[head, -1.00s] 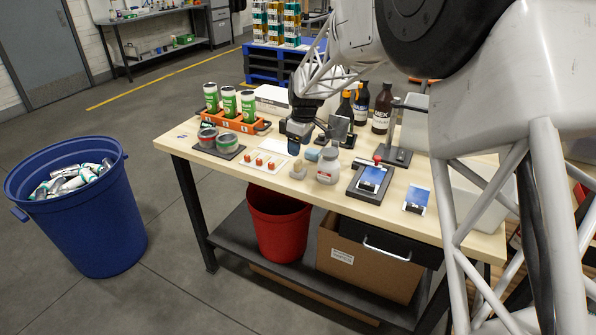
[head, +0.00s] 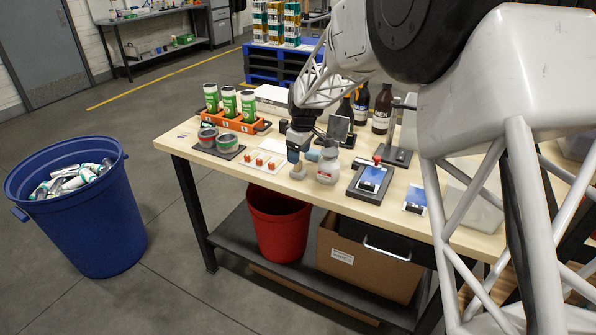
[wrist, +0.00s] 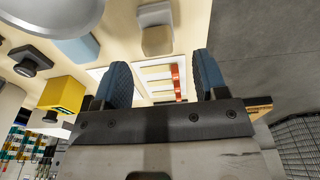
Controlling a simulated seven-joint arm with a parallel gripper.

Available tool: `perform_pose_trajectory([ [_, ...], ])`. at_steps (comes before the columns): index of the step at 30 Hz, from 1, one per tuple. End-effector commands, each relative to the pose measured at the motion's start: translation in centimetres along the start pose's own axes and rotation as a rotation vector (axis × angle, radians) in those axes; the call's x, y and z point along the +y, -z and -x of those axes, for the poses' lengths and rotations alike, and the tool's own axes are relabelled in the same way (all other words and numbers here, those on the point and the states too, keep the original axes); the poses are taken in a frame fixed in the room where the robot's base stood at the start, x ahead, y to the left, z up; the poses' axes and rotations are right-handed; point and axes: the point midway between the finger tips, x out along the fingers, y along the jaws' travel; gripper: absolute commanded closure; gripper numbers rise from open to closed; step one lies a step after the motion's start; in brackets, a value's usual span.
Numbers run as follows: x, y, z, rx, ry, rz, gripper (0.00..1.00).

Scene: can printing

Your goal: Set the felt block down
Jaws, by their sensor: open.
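My gripper (head: 294,154) is open, its two blue ridged fingers apart in the wrist view (wrist: 164,82) with nothing between them. It is over the front of the table, between the tray of red-orange pieces and the white bottle. A small beige-grey block (wrist: 156,38) lies just beyond the fingers in the wrist view; it stands on the table below the gripper in the head view (head: 298,172). A light blue block (wrist: 78,48) is beside it, partly visible in the head view (head: 312,155). I cannot tell for sure which is the felt block.
The white tray (head: 268,168) with red-orange pieces and a dark pad (head: 218,151) with two cans are to the left. An orange rack (head: 240,124) holds several green-white cans. A dark printing fixture (head: 370,183) is on the right.

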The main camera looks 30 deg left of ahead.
Motion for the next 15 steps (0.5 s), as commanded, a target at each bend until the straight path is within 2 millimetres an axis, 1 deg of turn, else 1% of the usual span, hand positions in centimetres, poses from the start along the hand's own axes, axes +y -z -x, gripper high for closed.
perform_pose_trajectory([
  [9,0.2,-0.2,-3.5,-0.001,0.002,0.000,0.34],
  [15,0.2,-0.2,-4.7,0.000,0.000,0.000,0.34],
])
